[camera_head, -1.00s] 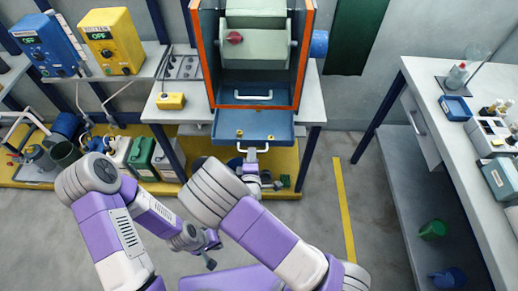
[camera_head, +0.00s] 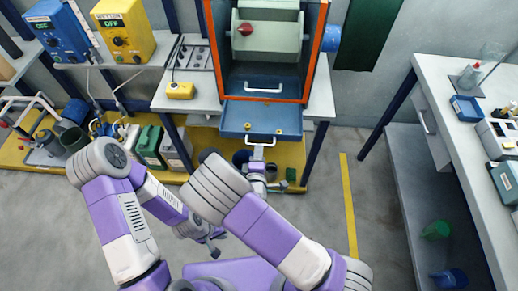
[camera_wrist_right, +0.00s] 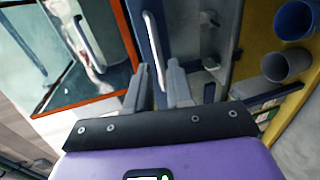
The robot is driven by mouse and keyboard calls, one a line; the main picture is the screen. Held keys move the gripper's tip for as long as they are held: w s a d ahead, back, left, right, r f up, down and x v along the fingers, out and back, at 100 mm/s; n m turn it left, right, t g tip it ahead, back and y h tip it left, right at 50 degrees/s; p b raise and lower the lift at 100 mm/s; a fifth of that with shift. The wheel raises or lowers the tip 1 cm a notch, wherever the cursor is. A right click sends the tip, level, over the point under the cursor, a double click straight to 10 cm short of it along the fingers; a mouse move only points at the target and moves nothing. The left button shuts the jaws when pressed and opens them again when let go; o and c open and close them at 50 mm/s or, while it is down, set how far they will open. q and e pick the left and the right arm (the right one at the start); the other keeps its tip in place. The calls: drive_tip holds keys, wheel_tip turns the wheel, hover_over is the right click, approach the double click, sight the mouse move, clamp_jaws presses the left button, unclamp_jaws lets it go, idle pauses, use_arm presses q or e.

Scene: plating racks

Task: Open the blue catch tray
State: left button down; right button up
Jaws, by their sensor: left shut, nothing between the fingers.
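The blue catch tray (camera_head: 240,119) sticks out from under the orange-framed cabinet in the head view, with a few small yellowish bits in it. Its white handle (camera_head: 262,141) is on the front edge. My right gripper (camera_head: 257,152) is at this handle. In the right wrist view, the fingers of the right gripper (camera_wrist_right: 158,72) stand apart with the white tray handle (camera_wrist_right: 152,40) running between them; firm contact on both sides does not show. My left gripper (camera_head: 213,247) is shut and empty, low over the floor and away from the tray.
The cabinet (camera_head: 315,60) has a second white handle (camera_head: 264,90) above the tray. A yellow box (camera_head: 180,90) stands on the bench to the left. Canisters (camera_head: 147,145) stand on the yellow platform below. A side table (camera_head: 450,120) is at right. Floor between is clear.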

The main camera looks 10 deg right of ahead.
drive_tip(key=v, duration=0.5)
drive_tip(key=shift+s+a+r+p, duration=0.1)
drive_tip(key=shift+s+p, duration=0.2)
drive_tip(key=shift+p, duration=0.05)
drive_tip(key=s+d+f+m+g, duration=0.2)
drive_tip(key=f+m+g, duration=0.2)
drive_tip(key=f, duration=0.3)
drive_tip(key=s+d+f+m+g, duration=0.3)
drive_tip(key=f, duration=0.3)
drive_tip(key=s+f+m+g+y, duration=0.4)
drive_tip(key=s+m+g+y, duration=0.3)
drive_tip(key=s+m, duration=0.3)
drive_tip(key=shift+a+f+m+g, duration=0.25)
drive_tip(key=shift+f+m+g, duration=0.15)
drive_tip(key=shift+m, duration=0.2)
drive_tip(key=shift+s, duration=0.1)
idle(0.6)
